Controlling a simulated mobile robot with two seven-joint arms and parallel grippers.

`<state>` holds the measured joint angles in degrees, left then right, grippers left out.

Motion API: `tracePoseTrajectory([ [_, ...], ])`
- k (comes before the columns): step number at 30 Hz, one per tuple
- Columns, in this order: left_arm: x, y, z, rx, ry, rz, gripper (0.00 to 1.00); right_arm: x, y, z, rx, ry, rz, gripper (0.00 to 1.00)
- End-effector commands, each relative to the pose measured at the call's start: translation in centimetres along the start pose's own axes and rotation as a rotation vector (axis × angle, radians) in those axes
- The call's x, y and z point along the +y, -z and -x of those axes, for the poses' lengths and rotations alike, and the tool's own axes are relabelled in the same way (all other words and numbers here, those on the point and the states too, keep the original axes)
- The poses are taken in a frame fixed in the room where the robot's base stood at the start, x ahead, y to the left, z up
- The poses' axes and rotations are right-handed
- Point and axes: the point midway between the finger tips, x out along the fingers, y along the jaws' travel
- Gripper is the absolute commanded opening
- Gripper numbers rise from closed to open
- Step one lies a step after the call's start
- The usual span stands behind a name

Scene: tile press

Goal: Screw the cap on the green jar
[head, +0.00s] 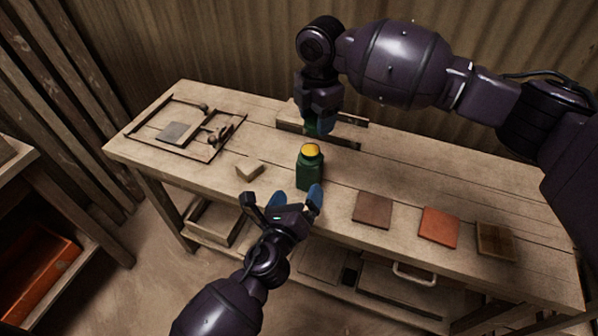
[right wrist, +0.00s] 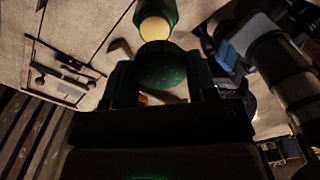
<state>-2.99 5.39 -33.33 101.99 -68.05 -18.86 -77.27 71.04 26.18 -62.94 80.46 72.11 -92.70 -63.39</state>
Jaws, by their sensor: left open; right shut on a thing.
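The green jar (head: 309,176) stands upright on the workbench, its open top showing yellow. In the right wrist view, the jar (right wrist: 142,10) is at the top edge, just beyond the cap. My right gripper (head: 318,122) is above and behind the jar. It is shut on the dark green round cap (right wrist: 165,66), held apart from the jar. My left gripper (head: 297,200) is open and empty at the bench's front edge, its blue fingertips pointing toward the jar's lower part. I cannot tell whether they touch the jar.
The workbench (head: 450,178) has a brown tile (head: 373,210), an orange tile (head: 439,226) and a patterned tile (head: 495,241) on the right. An angled wooden block (head: 249,170) lies left of the jar. A framed press (head: 178,131) is at the far left. A wooden rack (head: 350,119) stands behind.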

Motion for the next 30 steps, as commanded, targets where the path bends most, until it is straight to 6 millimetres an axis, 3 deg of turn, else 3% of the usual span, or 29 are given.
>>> tracePoseTrajectory([
  [6, -0.13, 0.07, 0.06, -0.023, 0.008, -0.354, 0.94, 0.29, -0.12, -0.27, 0.0, 0.0, 0.284, 0.31],
  [12, -0.18, -0.05, 0.07, -0.031, 0.009, -0.528, 0.94, 0.42, 0.0, -0.27, 0.0, 0.0, 0.467, 0.31],
  [30, -0.18, -0.07, -0.19, -0.031, 0.008, -0.583, 0.94, 0.43, 0.0, -0.25, 0.0, 0.0, 0.538, 0.31],
])
